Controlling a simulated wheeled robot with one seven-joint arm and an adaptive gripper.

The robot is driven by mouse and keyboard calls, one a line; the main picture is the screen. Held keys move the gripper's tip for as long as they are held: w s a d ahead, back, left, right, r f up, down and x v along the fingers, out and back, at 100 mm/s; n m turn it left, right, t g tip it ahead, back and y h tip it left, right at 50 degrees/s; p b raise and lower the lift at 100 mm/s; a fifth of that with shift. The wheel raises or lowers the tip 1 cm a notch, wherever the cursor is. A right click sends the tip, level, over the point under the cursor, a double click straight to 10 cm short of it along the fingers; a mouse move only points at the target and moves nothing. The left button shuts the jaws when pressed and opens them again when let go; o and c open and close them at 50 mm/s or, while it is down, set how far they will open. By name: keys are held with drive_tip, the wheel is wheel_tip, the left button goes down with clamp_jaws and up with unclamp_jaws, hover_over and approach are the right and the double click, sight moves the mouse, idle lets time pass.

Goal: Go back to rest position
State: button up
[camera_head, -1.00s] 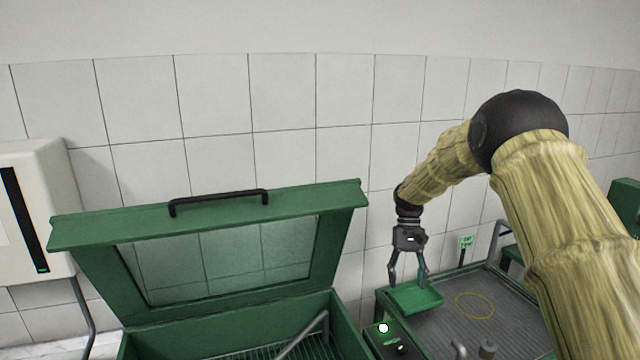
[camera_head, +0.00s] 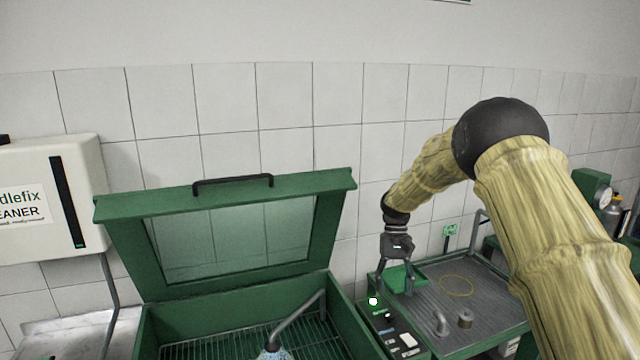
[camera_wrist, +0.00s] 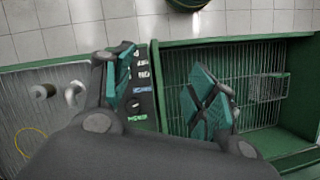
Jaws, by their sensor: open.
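My gripper (camera_head: 396,281) hangs pointing down over the left end of the grey ribbed worktop (camera_head: 436,316), near a small green tray (camera_head: 400,276). It is open, with nothing seen between its fingers. In the wrist view my gripper's two fingers (camera_wrist: 165,85) are spread wide, above the dark control panel and the edge of the green washer basin. My arm, in a yellowish sleeve, reaches in from the lower right of the head view.
A green parts washer (camera_head: 335,310) stands in the middle with its windowed lid (camera_head: 228,240) raised. A control panel (camera_head: 400,340) separates it from the worktop. Small metal parts (camera_head: 465,318) and a yellow ring (camera_head: 456,286) lie on the worktop. A white wall cabinet (camera_head: 40,200) hangs left.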

drive_tip(key=s+d+f, duration=0.2)
drive_tip(key=d+f, duration=0.1)
drive_tip(key=f, duration=0.6)
drive_tip(key=s+a+f+t, duration=0.1)
drive_tip(key=s+f+t, duration=0.1)
drive_tip(key=s+f, duration=2.1)
drive_tip(key=s, duration=0.3)
drive_tip(key=s+f, duration=0.5)
drive_tip(key=s, duration=0.2)
drive_tip(key=s+r+t, duration=0.2)
drive_tip(key=s, duration=1.6)
wheel_tip(320, 180, down, 13)
drive_tip(key=b, duration=1.4)
drive_tip(key=shift+w+f, duration=0.2)
drive_tip(key=shift+w, duration=0.05)
